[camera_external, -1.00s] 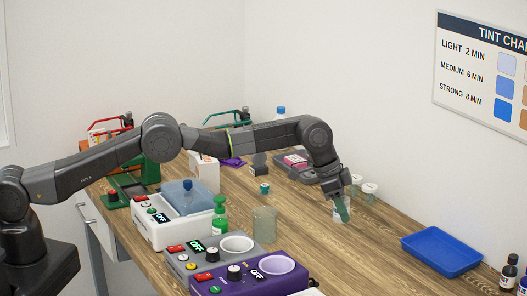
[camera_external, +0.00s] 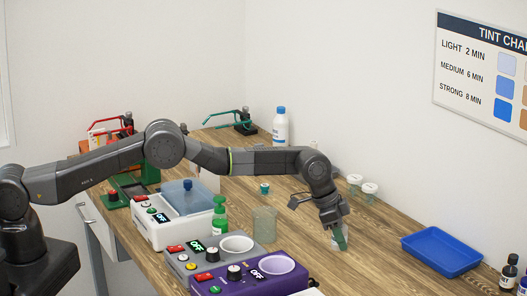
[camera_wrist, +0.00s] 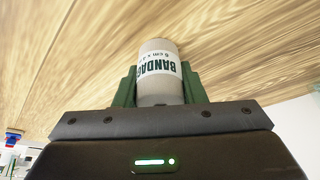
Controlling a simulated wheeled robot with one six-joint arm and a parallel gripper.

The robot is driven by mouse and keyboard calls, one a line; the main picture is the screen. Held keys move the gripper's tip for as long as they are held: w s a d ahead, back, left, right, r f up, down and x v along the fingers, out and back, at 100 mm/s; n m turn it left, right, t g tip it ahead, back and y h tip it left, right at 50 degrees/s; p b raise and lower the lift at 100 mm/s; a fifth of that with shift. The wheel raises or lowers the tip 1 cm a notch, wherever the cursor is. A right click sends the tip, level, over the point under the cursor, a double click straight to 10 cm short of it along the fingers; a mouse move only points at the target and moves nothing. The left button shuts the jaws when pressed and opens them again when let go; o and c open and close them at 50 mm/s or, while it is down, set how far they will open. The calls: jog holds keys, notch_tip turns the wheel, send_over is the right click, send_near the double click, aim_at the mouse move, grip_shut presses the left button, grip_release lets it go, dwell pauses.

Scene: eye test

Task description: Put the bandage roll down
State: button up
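The bandage roll (camera_wrist: 158,72) is a pale cylinder with a white label and dark lettering. In the wrist view it is between the two green fingers of my gripper (camera_wrist: 160,88), which press on its sides. In the external view my gripper (camera_external: 340,238) points down low over the wooden table (camera_external: 385,225), left of the blue tray. Only a small pale part of the roll shows there, behind a green finger. I cannot tell whether its lower end touches the table.
An empty blue tray (camera_external: 442,268) lies to the right. Two white-topped cups (camera_external: 370,188) stand behind my gripper. A clear beaker (camera_external: 264,225), a green bottle (camera_external: 220,215) and a purple device (camera_external: 262,283) are to the left. Bare wood surrounds the gripper's right and front.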

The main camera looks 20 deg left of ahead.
jog(key=o, duration=0.4)
jog(key=shift+o, duration=0.2)
jog(key=shift+a+r, duration=0.1)
jog(key=shift+r, duration=0.4)
jog(key=b+v, duration=0.2)
jog(key=v, duration=0.9)
jog(key=shift+a, duration=0.15)
